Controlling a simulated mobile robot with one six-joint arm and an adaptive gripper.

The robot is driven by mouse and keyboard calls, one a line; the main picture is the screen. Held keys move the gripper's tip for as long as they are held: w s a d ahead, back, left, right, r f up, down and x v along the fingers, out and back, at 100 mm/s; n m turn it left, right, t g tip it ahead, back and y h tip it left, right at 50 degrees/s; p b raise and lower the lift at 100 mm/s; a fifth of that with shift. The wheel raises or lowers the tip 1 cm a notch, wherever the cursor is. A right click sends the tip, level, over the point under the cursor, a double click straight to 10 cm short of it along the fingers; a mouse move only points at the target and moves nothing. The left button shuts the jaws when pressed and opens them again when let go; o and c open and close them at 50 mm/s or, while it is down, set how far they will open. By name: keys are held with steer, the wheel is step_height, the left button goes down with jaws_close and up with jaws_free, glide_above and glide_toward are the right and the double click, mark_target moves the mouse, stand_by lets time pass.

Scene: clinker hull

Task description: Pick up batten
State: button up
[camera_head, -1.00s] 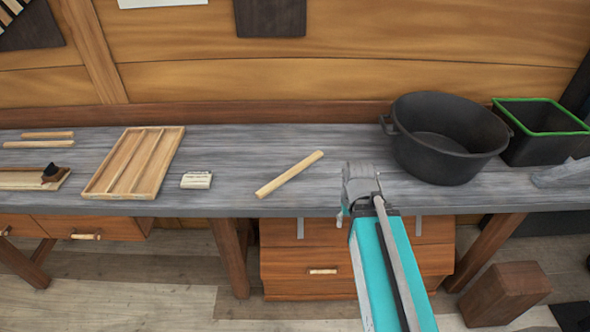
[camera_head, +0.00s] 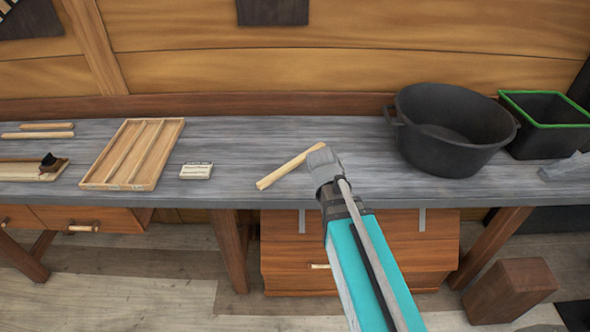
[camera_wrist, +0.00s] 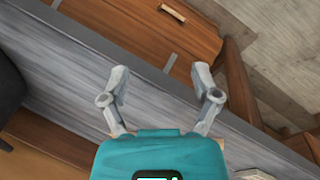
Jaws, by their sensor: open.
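A pale wooden batten (camera_head: 284,170) lies slantwise on the grey bench top in the head view. Its right end is close to my gripper (camera_head: 324,165), which partly overlaps that end in this view. The batten is mostly hidden there behind my gripper's teal body; I cannot tell how high the fingers are above the bench.
A black pot (camera_head: 452,130) and a green-rimmed black bin (camera_head: 545,125) stand to the right. A small whitish block (camera_head: 196,170) and a divided wooden tray (camera_head: 133,154) are to the left, with more strips (camera_head: 38,135) beyond. A drawer cabinet (camera_head: 360,258) is below.

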steer(key=w+a+f+n+t+h+b, duration=0.2)
steer(key=w+a+f+n+h+b, duration=0.15)
steer(key=w+a+n, duration=0.3)
steer(key=n+t+h+b, duration=0.4)
steer(key=n+t+b, duration=0.4)
steer(key=n, duration=0.6)
glide_toward(270, 177)
step_height(270, 177, up, 3)
steer(key=s+a+g+b, duration=0.1)
steer(key=s+a, duration=0.1)
steer(key=a, duration=0.1)
steer(key=shift+w+d+f+y, duration=0.1)
steer(key=shift+w+d+y, duration=0.05)
steer(key=shift+d+y, duration=0.1)
steer(key=shift+d+f, duration=0.1)
steer(key=shift+b+x, duration=1.75)
steer(key=shift+x, duration=2.5)
steer(key=shift+f, duration=0.1)
steer(key=shift+b+x, duration=1.1)
steer(key=shift+x, duration=1.45)
steer(key=shift+f, duration=0.2)
